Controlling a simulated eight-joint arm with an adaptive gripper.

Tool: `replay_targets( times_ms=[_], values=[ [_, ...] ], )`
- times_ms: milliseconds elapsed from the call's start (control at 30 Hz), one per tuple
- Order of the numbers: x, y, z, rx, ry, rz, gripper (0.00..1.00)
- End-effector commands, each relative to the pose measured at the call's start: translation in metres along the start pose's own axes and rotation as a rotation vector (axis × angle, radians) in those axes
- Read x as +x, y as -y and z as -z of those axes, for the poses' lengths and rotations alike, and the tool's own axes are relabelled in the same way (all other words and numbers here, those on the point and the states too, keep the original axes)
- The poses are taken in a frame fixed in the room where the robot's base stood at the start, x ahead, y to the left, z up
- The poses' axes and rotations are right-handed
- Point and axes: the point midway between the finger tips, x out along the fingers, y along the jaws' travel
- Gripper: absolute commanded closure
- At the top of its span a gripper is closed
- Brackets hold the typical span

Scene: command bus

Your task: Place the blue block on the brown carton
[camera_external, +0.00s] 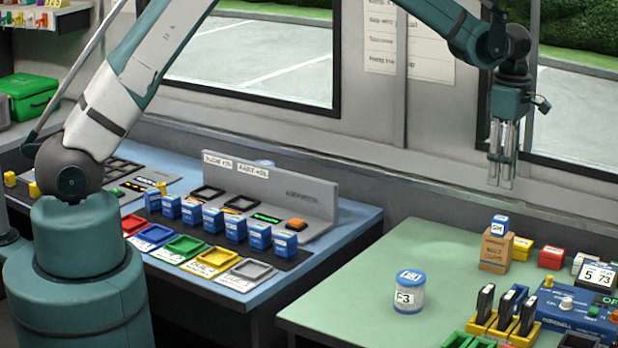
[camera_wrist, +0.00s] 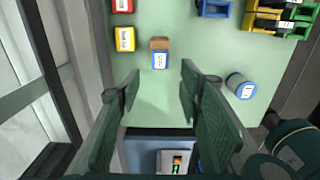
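The blue block (camera_external: 500,225), with a white label, sits on top of the brown carton (camera_external: 495,252) on the green table. In the wrist view, the blue block (camera_wrist: 160,61) shows against the near side of the brown carton (camera_wrist: 160,44). My gripper (camera_external: 500,184) hangs pointing down, clear above the block and carton. In the wrist view, the fingers of my gripper (camera_wrist: 160,82) are spread well apart with nothing between them. The block is free of the gripper.
Yellow (camera_external: 521,247) and red (camera_external: 552,257) blocks stand near the carton. A blue-lidded jar (camera_external: 409,294) stands on the open green tabletop. Black items in yellow holders (camera_external: 495,326) and a blue device (camera_external: 572,310) stand at the front right. Several blue blocks line the left console.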

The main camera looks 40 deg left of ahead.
Motion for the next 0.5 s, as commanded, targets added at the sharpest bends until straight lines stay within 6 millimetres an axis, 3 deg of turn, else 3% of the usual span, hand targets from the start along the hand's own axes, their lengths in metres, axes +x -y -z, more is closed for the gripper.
replay_targets(
  times_ms=[267, 500],
  values=[
    [-0.013, 0.001, 0.013, 0.026, 0.006, -0.009, 0.64],
    [-0.048, 0.004, 0.051, 0.110, 0.021, -0.040, 0.64]
  ],
)
